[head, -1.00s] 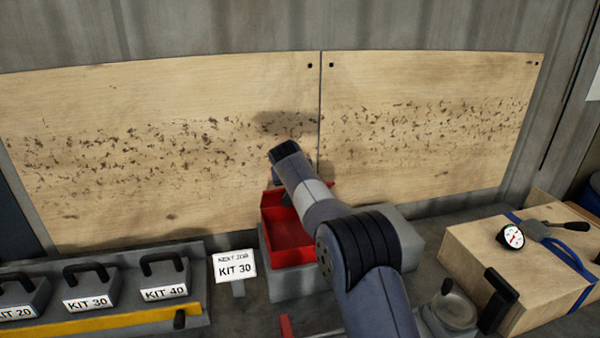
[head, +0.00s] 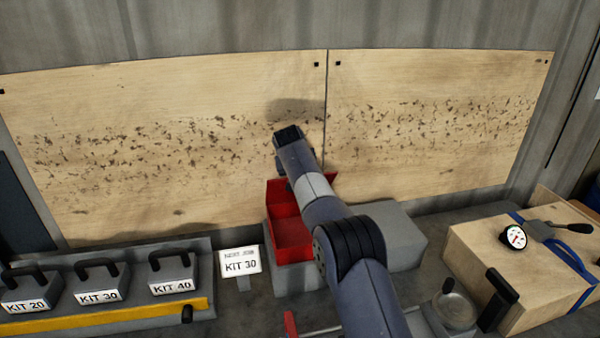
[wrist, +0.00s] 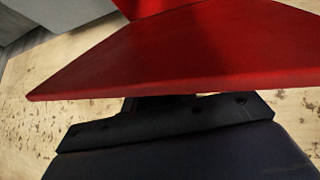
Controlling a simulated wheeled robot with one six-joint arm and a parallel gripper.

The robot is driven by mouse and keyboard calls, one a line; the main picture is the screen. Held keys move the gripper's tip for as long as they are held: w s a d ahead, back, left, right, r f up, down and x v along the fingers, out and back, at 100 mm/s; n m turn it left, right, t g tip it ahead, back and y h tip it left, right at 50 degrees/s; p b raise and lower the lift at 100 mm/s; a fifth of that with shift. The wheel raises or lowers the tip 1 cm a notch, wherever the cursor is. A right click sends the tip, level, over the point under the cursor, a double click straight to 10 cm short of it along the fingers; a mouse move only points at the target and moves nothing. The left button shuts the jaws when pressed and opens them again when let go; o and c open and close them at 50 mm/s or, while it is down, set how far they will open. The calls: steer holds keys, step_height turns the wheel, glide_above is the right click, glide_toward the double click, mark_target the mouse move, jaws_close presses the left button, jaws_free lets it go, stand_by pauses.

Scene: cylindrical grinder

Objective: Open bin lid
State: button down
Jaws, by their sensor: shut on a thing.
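The red bin (head: 293,240) sits on a grey block in the middle of the head view, and its open inside shows. Its red lid (head: 283,197) stands raised at the back of the bin, partly hidden by my arm. In the wrist view the lid (wrist: 185,55) spans the picture as a broad red panel, right in front of my gripper (wrist: 165,104). My gripper is shut on the lid, near its edge. The fingertips are mostly hidden under the panel, and my arm hides the grip in the head view.
A wooden board (head: 170,150) stands close behind the bin. A KIT 30 sign (head: 240,262) stands left of it, beside a rack of labelled grey kits (head: 98,283). A wooden crate (head: 475,255) with a gauge is at the right.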

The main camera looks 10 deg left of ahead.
steer(key=c, duration=1.1)
jaws_free()
steer(key=shift+c, duration=0.2)
steer(key=b+v, duration=0.3)
steer(key=v, duration=0.7)
steer(key=shift+s+r, duration=0.25)
steer(key=shift+f, duration=0.1)
steer(key=p+x, duration=0.3)
steer(key=x, duration=0.7)
steer(key=shift+w+f, duration=0.2)
steer(key=shift+w, duration=0.05)
steer(key=shift+r, duration=0.15)
